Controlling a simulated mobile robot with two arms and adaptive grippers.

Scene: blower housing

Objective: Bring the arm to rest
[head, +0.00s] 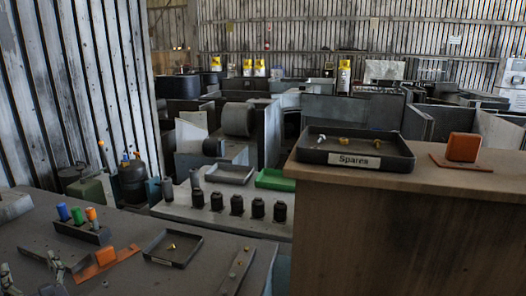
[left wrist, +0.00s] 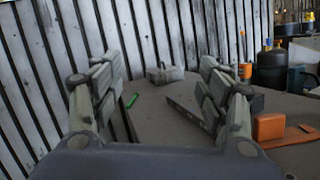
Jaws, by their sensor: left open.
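My left gripper (head: 30,264) is at the bottom left corner of the head view, over the grey table (head: 130,225). In the left wrist view, its two fingers (left wrist: 163,68) stand wide apart with nothing held between them. Past the fingers are the table top, a small grey box (left wrist: 165,74) and a green piece (left wrist: 132,100). An orange block (head: 106,256) on a flat orange plate lies right of the gripper; it also shows in the left wrist view (left wrist: 268,126). My right gripper is in neither view.
A dark rack (head: 82,232) with blue, green and orange-topped pieces stands behind the orange block. A small tray (head: 172,262) with brass bits and a flat bar (head: 236,270) lie farther right. A wooden cabinet (head: 410,230) bears the Spares tray (head: 355,160). A slatted wall (head: 70,90) rises at left.

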